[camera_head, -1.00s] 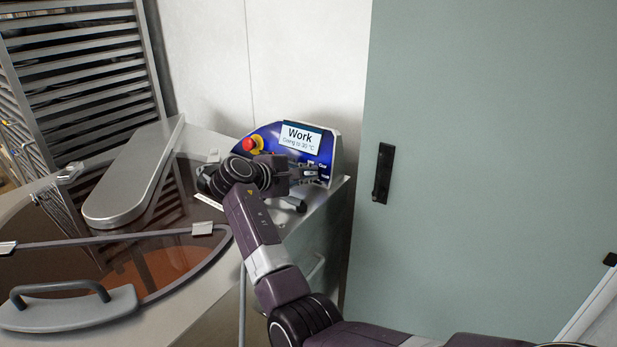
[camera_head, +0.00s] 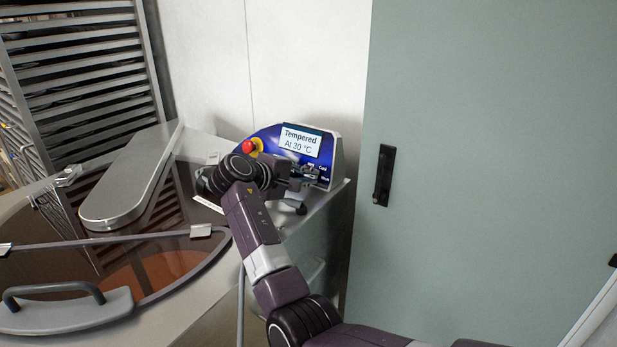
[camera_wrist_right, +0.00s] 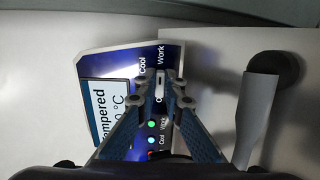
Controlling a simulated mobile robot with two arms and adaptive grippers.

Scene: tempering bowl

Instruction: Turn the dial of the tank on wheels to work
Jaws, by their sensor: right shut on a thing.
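The tank (camera_head: 200,262) fills the lower left of the head view, with a clear lid over brown contents. Its wheels are out of view. The blue control panel (camera_head: 272,134) stands at its back right corner. The panel's screen (camera_head: 300,141) reads "Tempered, At 30 °C". My right gripper (camera_head: 306,176) is at the panel's lower right, just under the screen. In the right wrist view my right gripper (camera_wrist_right: 159,88) is shut on the small dial (camera_wrist_right: 158,84), mostly hidden between the fingertips, beside the labels "Cool" and "Work". My left gripper is out of view.
A red emergency button (camera_head: 248,146) on a yellow base sits left of the screen. A grey lid handle (camera_head: 60,292) lies at the front left. A slatted metal rack (camera_head: 85,75) stands behind, and a green door (camera_head: 480,150) is to the right.

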